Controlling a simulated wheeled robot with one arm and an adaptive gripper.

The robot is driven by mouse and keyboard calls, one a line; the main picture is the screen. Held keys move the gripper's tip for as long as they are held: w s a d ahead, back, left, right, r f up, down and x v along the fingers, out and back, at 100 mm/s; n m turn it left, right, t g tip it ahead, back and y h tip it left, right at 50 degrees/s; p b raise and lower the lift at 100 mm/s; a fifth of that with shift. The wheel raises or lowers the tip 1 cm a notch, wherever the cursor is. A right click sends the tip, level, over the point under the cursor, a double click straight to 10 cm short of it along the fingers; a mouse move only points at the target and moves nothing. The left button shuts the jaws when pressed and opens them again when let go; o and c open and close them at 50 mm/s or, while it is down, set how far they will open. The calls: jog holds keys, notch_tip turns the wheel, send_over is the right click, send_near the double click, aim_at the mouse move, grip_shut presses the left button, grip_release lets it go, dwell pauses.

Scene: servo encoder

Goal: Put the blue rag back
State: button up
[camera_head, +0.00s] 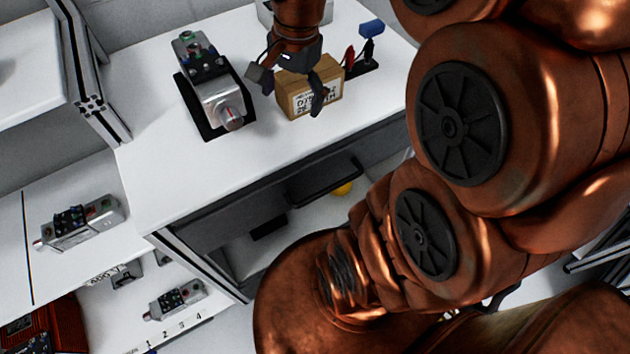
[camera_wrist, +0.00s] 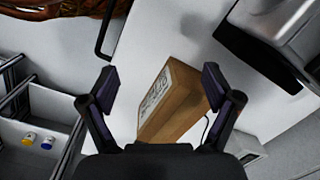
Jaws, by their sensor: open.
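I make out no blue rag for certain in either view. A small blue piece (camera_head: 371,28) stands on a dark stem at the back right of the white worktop; I cannot tell that it is cloth. My gripper (camera_head: 290,88) is open above the worktop. It also shows in the wrist view (camera_wrist: 160,90), fingers spread. A brown cardboard box (camera_head: 312,98) with a printed white label stands beneath and between the fingers. In the wrist view the box (camera_wrist: 178,108) appears tilted between them, and I cannot tell whether either finger touches it.
A metal device on a black base (camera_head: 211,90) stands left of the box. A red-handled item (camera_head: 349,57) is right of it. Below the worktop an open drawer holds a yellow item (camera_head: 342,188). More devices (camera_head: 80,222) lie on lower surfaces left. The worktop's front is clear.

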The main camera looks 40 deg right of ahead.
jog(key=s+a+f+n+g, duration=0.1)
jog(key=s+a+f+n, duration=0.1)
jog(key=s+n, duration=0.4)
jog(key=s+a+f+n+g+h, duration=0.1)
jog(key=s+a+f+n, duration=0.1)
jog(key=s+a+n, duration=0.2)
jog(key=s+n, duration=0.3)
jog(key=s, duration=0.2)
jog(key=shift+s+a+f, duration=0.15)
jog(key=shift+a+f, duration=0.1)
jog(key=shift+f, duration=0.15)
notch_tip(320, 180, up, 4)
jog(key=p, duration=0.4)
